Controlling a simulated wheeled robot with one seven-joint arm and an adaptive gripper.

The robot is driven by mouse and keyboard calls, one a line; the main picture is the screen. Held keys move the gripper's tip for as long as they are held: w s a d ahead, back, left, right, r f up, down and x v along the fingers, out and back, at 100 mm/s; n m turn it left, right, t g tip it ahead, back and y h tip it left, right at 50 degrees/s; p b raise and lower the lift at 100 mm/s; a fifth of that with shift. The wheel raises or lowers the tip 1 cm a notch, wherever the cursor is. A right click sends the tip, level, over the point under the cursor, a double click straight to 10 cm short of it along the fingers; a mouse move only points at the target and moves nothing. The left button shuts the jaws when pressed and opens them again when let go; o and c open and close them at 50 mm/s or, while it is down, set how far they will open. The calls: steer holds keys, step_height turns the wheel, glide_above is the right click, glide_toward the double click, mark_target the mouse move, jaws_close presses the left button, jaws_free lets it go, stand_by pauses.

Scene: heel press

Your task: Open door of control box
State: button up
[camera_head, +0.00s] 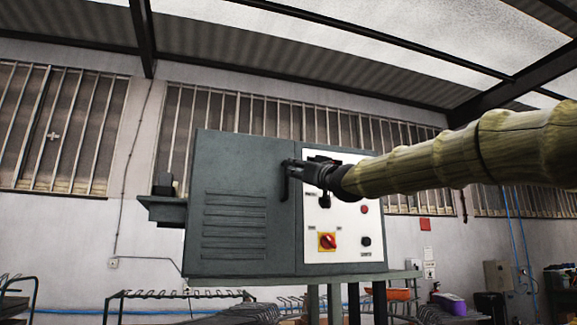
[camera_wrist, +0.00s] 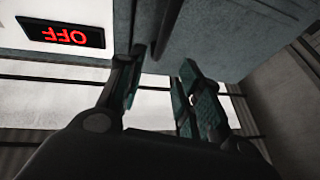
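The control box (camera_head: 238,160) is grey-green, with a louvred door on the left and a white control panel (camera_head: 345,215) on the right. My gripper (camera_head: 288,172) is at the door's right edge, near the seam with the panel. In the wrist view my gripper (camera_wrist: 161,68) has its two fingers apart. A dark bar, likely the door handle (camera_wrist: 166,28), shows above the gap between them against the grey door (camera_wrist: 225,35). I cannot tell if either finger touches it. The door looks shut.
A lit red OFF display (camera_wrist: 62,33) appears upside down in the wrist view. The panel has a red-and-yellow rotary switch (camera_head: 327,242) and buttons below my arm. A grey-green side shelf (camera_head: 163,210) juts out left of the box. Space before the door looks free.

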steer(key=r+p, duration=0.2)
steer(key=p, duration=0.1)
glide_above(287, 192)
steer(key=s+d, duration=0.1)
steer(key=shift+w+a+r+p, duration=0.1)
steer(key=shift+w+a+p, duration=0.15)
steer(key=shift+w, duration=0.3)
steer(key=shift+w+a+r+p, duration=0.1)
steer(key=shift+w+a+p, duration=0.15)
steer(key=shift+w, duration=0.25)
steer(key=shift+s+r, duration=0.1)
steer(key=shift+s, duration=0.15)
steer(key=shift+w, duration=0.1)
jaws_close()
